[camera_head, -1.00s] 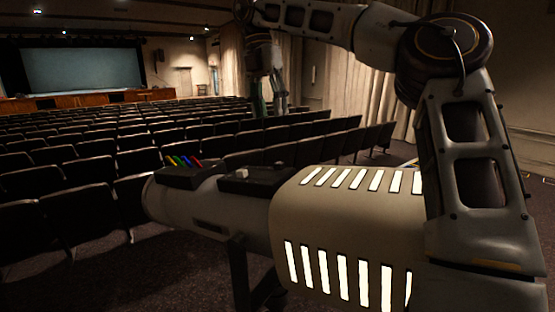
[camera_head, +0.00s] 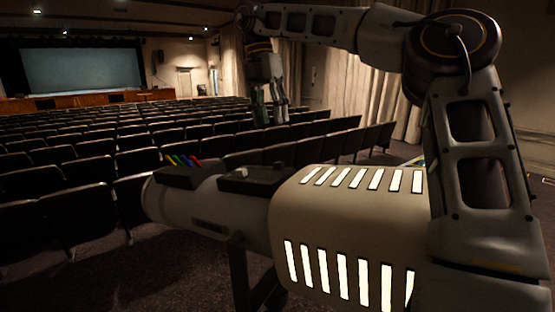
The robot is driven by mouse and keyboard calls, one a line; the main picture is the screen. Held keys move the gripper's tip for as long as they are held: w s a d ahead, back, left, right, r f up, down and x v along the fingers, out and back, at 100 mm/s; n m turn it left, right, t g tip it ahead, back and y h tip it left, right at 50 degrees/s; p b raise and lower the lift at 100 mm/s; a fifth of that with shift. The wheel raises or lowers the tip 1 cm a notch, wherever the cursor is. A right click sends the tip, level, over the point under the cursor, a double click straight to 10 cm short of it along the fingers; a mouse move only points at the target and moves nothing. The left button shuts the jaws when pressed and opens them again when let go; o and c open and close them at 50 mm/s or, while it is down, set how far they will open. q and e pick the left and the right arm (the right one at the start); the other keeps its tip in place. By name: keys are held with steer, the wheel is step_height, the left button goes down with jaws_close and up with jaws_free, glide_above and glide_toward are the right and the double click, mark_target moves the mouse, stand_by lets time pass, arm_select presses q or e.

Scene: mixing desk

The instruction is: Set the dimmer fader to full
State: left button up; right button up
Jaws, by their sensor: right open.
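A black control box (camera_head: 233,185) sits on top of a large grey lamp body. A small pale block (camera_head: 253,171), which looks like the fader cap, stands up from it near its middle. Its exact place along its travel is hard to tell. My right gripper (camera_head: 270,118) hangs fingers down above and behind the control box in the picture, apart from it. It is open, with nothing between its fingers. My left gripper is not in view.
The lamp (camera_head: 190,208) has a beige slotted housing (camera_head: 345,215) with bright slots, on a dark stand. A tray (camera_head: 176,179) of coloured pens sits left of the control box. Rows of dark seats (camera_head: 80,208) fill the hall towards a stage screen (camera_head: 85,70).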

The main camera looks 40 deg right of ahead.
mark_target(278, 162)
steer(key=shift+s+d+f, duration=0.1)
steer(key=shift+s+f, duration=0.25)
steer(key=shift+f, duration=1.55)
steer(key=shift+s+d+f, duration=0.1)
steer(key=shift+s+f, duration=0.25)
steer(key=shift+f, duration=1.5)
steer(key=shift+s+d+f, duration=0.1)
steer(key=shift+s+f, duration=0.25)
steer(key=shift+f, duration=1.55)
jaws_close()
